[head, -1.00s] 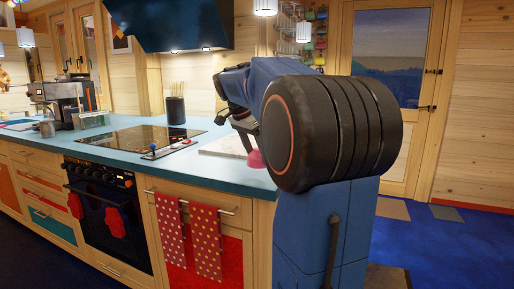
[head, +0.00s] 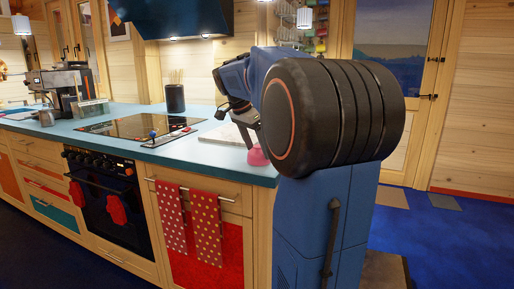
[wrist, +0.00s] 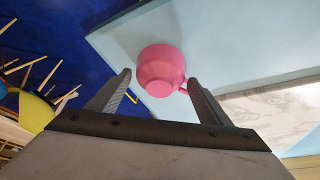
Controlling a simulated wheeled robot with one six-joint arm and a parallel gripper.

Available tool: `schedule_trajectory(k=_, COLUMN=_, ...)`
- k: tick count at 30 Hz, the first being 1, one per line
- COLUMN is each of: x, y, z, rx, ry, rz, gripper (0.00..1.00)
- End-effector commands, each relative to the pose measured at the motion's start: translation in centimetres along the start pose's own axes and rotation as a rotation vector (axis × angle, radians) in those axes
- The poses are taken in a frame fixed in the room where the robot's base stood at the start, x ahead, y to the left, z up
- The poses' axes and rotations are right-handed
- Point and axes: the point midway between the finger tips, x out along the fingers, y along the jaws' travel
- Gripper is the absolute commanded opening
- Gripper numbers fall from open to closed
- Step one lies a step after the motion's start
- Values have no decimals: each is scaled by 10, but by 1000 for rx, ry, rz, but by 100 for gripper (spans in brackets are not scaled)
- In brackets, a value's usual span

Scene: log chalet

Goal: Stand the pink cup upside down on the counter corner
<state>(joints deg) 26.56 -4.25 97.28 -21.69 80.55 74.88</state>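The pink cup (head: 257,157) stands upside down on the blue counter (head: 205,155), close to its near right corner, partly hidden behind my arm in the head view. In the wrist view the cup (wrist: 161,69) shows its small foot toward me and its wide rim toward the counter (wrist: 225,45). Its handle points right, beside the right finger. My gripper (wrist: 158,82) is open. A gap shows between the left finger and the cup. In the head view the gripper is above the cup, mostly dark and small.
A pale marble board (head: 228,134) lies on the counter behind the cup. The cooktop (head: 138,127) is to the left, with a dark utensil pot (head: 175,98) behind. Red towels (head: 206,228) hang on the front. Blue floor lies beyond the corner.

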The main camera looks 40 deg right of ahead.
Motion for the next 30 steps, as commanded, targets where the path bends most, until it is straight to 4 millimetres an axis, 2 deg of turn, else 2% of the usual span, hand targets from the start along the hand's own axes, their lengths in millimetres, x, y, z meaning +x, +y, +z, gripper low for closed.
schedule_trajectory(k=10, x=0, y=0, z=0, rx=0, ry=0, rz=0, gripper=86)
schedule_trajectory(k=14, x=-8, y=0, z=0, rx=-1, ry=0, rz=0, gripper=86)
schedule_trajectory(k=20, x=-39, y=-1, z=0, rx=0, ry=1, rz=-3, gripper=86)
schedule_trajectory(k=30, x=-107, y=-1, z=0, rx=-1, ry=0, rz=-2, gripper=86)
